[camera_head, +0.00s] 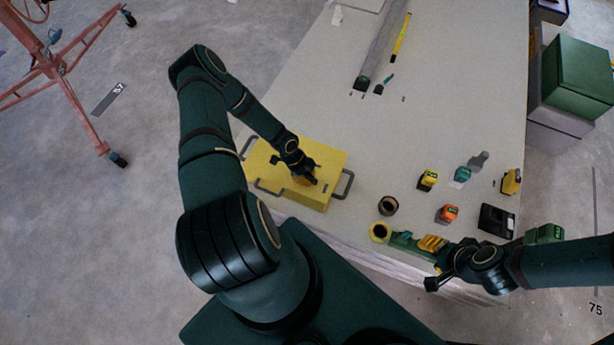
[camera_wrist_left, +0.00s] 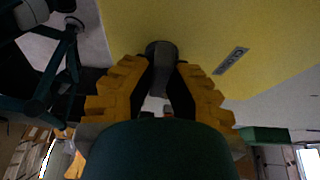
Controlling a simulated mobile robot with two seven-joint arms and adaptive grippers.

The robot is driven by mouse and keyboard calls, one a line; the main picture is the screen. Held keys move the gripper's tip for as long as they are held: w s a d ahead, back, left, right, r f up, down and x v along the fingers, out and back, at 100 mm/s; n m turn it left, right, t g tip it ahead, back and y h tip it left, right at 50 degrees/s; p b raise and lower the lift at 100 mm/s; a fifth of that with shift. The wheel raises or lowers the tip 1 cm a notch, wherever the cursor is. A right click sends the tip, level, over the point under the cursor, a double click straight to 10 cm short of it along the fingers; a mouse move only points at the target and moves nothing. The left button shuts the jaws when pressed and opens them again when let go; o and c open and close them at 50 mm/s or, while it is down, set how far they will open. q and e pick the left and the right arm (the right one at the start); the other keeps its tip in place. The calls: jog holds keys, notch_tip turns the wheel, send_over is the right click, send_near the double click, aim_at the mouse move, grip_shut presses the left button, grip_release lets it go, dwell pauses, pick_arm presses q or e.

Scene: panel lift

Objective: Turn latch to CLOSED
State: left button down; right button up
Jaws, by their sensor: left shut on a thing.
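A yellow box-like case (camera_head: 318,155) with grey handles lies on the near left part of the table. My left gripper (camera_head: 306,180) is over its near right part, pointing down at it. In the left wrist view the ridged orange fingers (camera_wrist_left: 162,85) are shut on a dark grey latch (camera_wrist_left: 162,55) that stands against the yellow surface (camera_wrist_left: 205,25).
A long grey profile (camera_head: 385,45) lies at the back. The middle is clear.

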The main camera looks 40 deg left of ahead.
pick_arm(q)
jog(key=n+t+p, duration=0.1)
jog(key=n, duration=0.2)
jog(key=shift+d+n+y+p, duration=0.1)
jog(key=shift+n+y+p, duration=0.2)
jog(key=shift+n, duration=0.1)
jog(key=n, duration=0.2)
jog(key=n+t+y+p, duration=0.1)
jog(key=n, duration=0.1)
jog(key=shift+n+t, duration=0.3)
jog(key=n+y, duration=0.1)
jog(key=n, duration=0.1)
jog(key=n+y, duration=0.1)
jog(key=n, duration=0.1)
jog(key=shift+n+t, duration=0.3)
jog(key=n+y, duration=0.2)
jog(key=n, duration=0.2)
jog(key=shift+n, duration=0.6)
jog(key=c, duration=0.9)
grip_release()
jog(key=shift+c, duration=0.2)
